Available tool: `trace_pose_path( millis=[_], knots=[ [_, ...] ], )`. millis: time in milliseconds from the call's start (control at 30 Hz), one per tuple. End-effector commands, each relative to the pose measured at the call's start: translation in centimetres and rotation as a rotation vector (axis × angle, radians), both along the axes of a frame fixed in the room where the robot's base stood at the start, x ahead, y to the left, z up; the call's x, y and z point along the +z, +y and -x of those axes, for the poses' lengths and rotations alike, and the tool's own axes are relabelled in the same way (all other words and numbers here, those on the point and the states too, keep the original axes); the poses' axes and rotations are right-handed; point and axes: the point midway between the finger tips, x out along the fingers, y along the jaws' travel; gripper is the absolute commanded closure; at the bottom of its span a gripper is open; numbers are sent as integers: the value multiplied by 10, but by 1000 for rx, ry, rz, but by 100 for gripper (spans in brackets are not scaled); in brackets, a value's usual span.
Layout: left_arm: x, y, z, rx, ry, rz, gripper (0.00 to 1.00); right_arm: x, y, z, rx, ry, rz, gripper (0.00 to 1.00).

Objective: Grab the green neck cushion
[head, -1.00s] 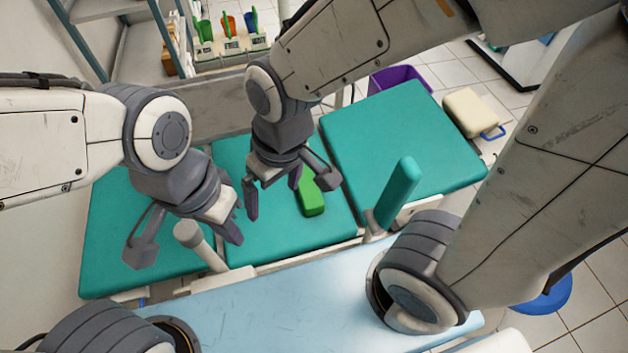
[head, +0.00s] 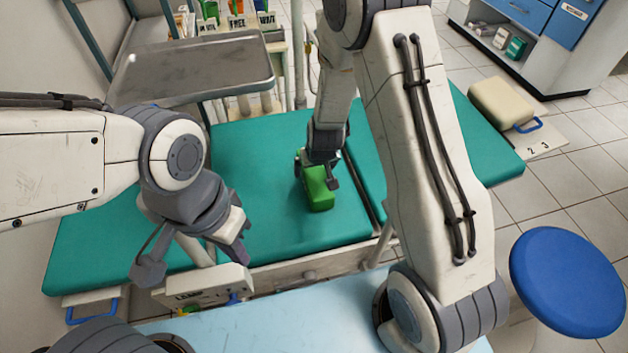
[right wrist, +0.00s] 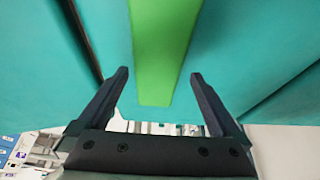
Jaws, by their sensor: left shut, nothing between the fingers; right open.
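In the right wrist view, the cushion (right wrist: 160,45) runs lengthwise between the two open fingers (right wrist: 158,74), with gaps on both sides; no contact shows. Its far end runs out of the picture. My left gripper (head: 192,262) is shut and empty over the left front of the chair.
A metal tray (head: 190,70) stands behind the chair on the left. A cream box with a blue handle (head: 505,103) is on the right, and a blue stool (head: 567,280) stands at the front right. A pale blue surface (head: 260,320) lies in front of the chair.

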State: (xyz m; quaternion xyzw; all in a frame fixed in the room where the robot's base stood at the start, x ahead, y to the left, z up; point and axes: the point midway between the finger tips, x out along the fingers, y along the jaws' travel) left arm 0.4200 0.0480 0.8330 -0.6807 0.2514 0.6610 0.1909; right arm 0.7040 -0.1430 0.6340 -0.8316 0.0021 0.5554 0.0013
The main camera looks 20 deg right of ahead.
Motion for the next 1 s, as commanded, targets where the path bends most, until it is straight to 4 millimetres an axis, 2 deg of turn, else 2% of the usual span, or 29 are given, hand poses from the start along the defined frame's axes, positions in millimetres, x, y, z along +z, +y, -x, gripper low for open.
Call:
trace_pose_path(
  millis=[333, 667, 867, 900, 1000],
  knots=[
    [-18, 0, 0, 0, 0, 0, 100, -43, -3, -18, 1, 2, 0, 0],
    [-19, 0, 0, 0, 0, 0, 100, -48, -3, -22, 1, 1, -1, 0],
    [-19, 0, 0, 0, 0, 0, 100, -47, -3, -21, 1, 1, -1, 73],
    [-19, 0, 0, 0, 0, 0, 100, -47, -3, -22, 1, 0, -1, 79],
    [-19, 0, 0, 0, 0, 0, 100, -47, -3, -21, 1, 0, -1, 79]
  ],
)
